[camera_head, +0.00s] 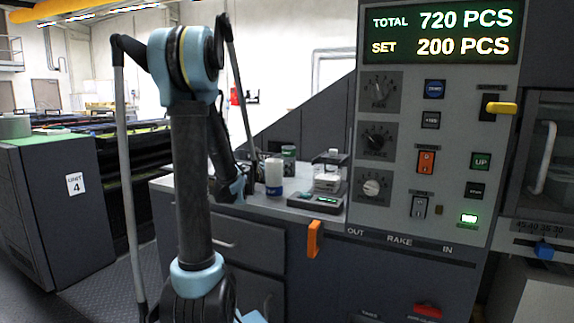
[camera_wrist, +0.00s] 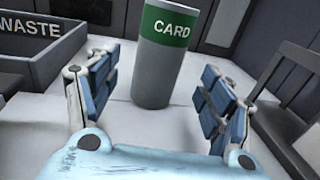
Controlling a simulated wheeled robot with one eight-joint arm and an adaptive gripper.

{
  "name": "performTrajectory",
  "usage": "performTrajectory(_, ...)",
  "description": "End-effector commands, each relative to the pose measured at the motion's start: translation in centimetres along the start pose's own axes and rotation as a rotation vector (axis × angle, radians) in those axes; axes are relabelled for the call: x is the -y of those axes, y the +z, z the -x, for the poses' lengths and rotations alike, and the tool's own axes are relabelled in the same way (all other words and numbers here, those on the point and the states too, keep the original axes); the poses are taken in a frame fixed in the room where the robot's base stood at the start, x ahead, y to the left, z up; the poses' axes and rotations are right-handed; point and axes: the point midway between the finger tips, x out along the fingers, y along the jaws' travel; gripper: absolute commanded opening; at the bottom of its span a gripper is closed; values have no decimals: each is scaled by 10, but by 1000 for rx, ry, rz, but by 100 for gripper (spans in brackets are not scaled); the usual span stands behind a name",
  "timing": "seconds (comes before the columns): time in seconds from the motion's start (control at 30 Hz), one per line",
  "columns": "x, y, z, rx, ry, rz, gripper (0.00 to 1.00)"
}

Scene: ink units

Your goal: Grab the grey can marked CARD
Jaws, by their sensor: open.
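The grey can marked CARD (camera_wrist: 158,75) stands upright on the light worktop in the wrist view, with a green band and white lettering near its top. My gripper (camera_wrist: 156,92) is open, with one blue-padded finger to the left of the can and one to the right. Gaps show on both sides, and nothing is held. How far the can reaches in between the fingertips is hard to tell. In the head view, a can with a green band (camera_head: 289,153) stands at the back of the counter, its lettering unreadable. My gripper is low beside the counter items there, partly hidden by my arm.
A dark bin marked WASTE (camera_wrist: 38,55) is at the left in the wrist view. In the head view, a white and blue container (camera_head: 274,176) stands in front of the green-banded can.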

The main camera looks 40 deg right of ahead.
Motion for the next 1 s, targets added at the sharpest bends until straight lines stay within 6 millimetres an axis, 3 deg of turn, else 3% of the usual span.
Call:
performTrajectory(0.37, -1, 0, -22, 0, -1, 0, 74)
performTrajectory(0.63, -3, 0, -58, 0, -1, 0, 74)
performTrajectory(0.9, -4, 0, -64, 0, 1, 0, 74)
performTrajectory(0.93, -4, 0, -64, 0, 1, 0, 72)
performTrajectory(1.0, -4, 0, -63, 0, 1, 0, 56)
